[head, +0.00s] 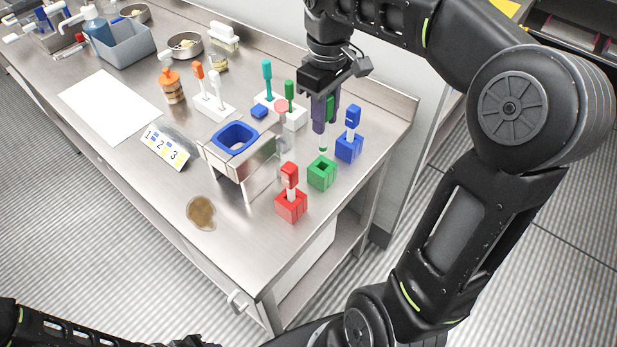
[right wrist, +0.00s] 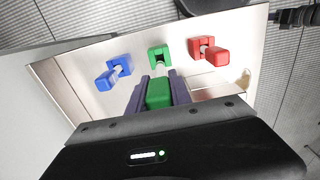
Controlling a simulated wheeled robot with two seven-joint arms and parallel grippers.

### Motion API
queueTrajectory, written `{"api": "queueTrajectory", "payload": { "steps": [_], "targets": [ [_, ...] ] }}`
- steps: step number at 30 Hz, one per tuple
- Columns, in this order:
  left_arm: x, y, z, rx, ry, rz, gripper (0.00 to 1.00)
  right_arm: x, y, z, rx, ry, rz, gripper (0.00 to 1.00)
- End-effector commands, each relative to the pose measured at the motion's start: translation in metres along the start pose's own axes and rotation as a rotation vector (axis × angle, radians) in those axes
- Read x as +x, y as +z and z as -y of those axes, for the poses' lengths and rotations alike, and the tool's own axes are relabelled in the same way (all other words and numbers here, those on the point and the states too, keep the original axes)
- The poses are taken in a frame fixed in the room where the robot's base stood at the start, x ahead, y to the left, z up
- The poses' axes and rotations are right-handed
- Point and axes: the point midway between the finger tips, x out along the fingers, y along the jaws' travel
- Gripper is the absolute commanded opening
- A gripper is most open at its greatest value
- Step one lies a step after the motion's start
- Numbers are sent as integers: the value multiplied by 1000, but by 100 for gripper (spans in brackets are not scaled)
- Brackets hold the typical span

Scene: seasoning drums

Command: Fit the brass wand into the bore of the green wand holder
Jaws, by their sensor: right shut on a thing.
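My right gripper (head: 322,127) is shut on a wand with a green handle (head: 331,106), held upright with its pale shaft and green tip pointing down. No brass colour shows on it. The tip is just above the green wand holder (head: 321,173), a block with a dark square bore in its top, and appears apart from it. In the right wrist view the green handle (right wrist: 159,93) sits between the purple fingers, with the green holder (right wrist: 160,55) beyond. The fingers hide part of the wand. My left arm shows at the bottom left; its fingers are not visible.
A red holder (head: 291,206) and a blue holder (head: 348,149), each with its own wand, flank the green one. A stand with a blue-rimmed opening (head: 235,138) and a clear panel are to the left. The table's right edge is near.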

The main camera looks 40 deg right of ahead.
Motion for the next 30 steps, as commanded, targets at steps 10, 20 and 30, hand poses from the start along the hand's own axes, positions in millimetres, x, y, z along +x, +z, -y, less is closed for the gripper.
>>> {"api": "queueTrajectory", "payload": {
  "steps": [10,20,30],
  "targets": [
    [0,0,0,-1,-1,0,36,5,0,0,0,0,0,0],
    [-4,0,-1,-2,-2,1,36,49,0,0,2,-1,1,0],
    [-4,0,-1,-2,-2,1,36,53,0,0,2,0,0,0]
  ]
}}
